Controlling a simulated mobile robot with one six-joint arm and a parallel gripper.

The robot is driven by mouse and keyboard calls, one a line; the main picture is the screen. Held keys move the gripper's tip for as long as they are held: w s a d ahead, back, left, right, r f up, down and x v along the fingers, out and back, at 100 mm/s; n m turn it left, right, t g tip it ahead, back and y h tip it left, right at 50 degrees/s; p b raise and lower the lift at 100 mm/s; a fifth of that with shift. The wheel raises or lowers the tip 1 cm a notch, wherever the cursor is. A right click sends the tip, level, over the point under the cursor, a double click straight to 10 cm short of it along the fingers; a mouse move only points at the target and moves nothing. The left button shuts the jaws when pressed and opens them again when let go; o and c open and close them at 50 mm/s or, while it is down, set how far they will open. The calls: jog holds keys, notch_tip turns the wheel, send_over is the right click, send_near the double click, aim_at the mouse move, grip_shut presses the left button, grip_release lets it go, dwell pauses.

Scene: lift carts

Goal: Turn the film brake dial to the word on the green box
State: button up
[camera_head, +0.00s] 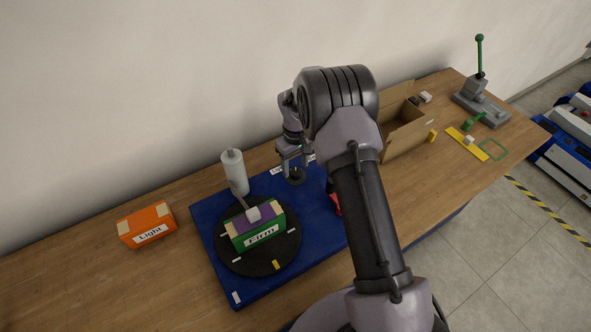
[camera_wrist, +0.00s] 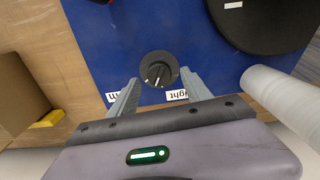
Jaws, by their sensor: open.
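The green box (camera_head: 258,229) stands on the black turntable (camera_head: 233,262), and its white label reads "Firm". The film brake dial (camera_wrist: 159,69) is a round black knob on the blue base (camera_wrist: 110,35); it also shows in the head view (camera_head: 297,177). In the wrist view a white mark on it points down, towards the space between two upside-down labels. The right label (camera_wrist: 177,95) reads as "Light"; the left label (camera_wrist: 113,97) is partly covered, with only an "m" end clear. My gripper (camera_wrist: 160,77) is open, its fingers apart on either side of the dial in view; contact cannot be told.
A white film roll (camera_head: 234,172) stands upright behind the turntable. An orange box (camera_head: 146,224) labelled "Light" lies on the table to the left. An open cardboard box (camera_head: 407,136) and a green-handled lever device (camera_head: 481,98) stand to the right.

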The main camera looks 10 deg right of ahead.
notch_tip(320, 180, down, 2)
grip_shut()
dwell(0.4)
